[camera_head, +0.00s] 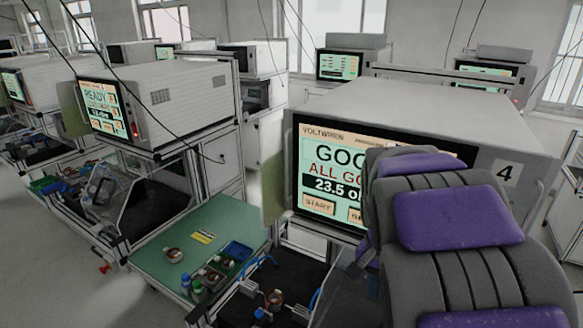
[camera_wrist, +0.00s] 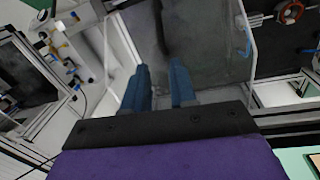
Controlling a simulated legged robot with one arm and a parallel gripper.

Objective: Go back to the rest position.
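My gripper (camera_wrist: 158,75) shows in the wrist view with its two blue fingers apart and nothing between them. A grey panel or clear cover lies beyond the fingertips. In the head view my arm with purple pads fills the right side and hides part of the tester screen (camera_head: 318,168); the fingers cannot be made out there. The screen reads GOOD, 23.5. A copper-wound ring (camera_head: 273,300) sits in the dark fixture below the tester. An orange-copper ring (camera_wrist: 289,12) also shows at the top right of the wrist view, apart from my fingers.
A green table (camera_head: 160,262) left of the fixture holds another ring (camera_head: 174,255), a yellow label (camera_head: 203,237), a blue tray (camera_head: 237,252) and small bottles. A second tester (camera_head: 103,108) with a READY screen stands at left. The tester cabinet is close beside my arm.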

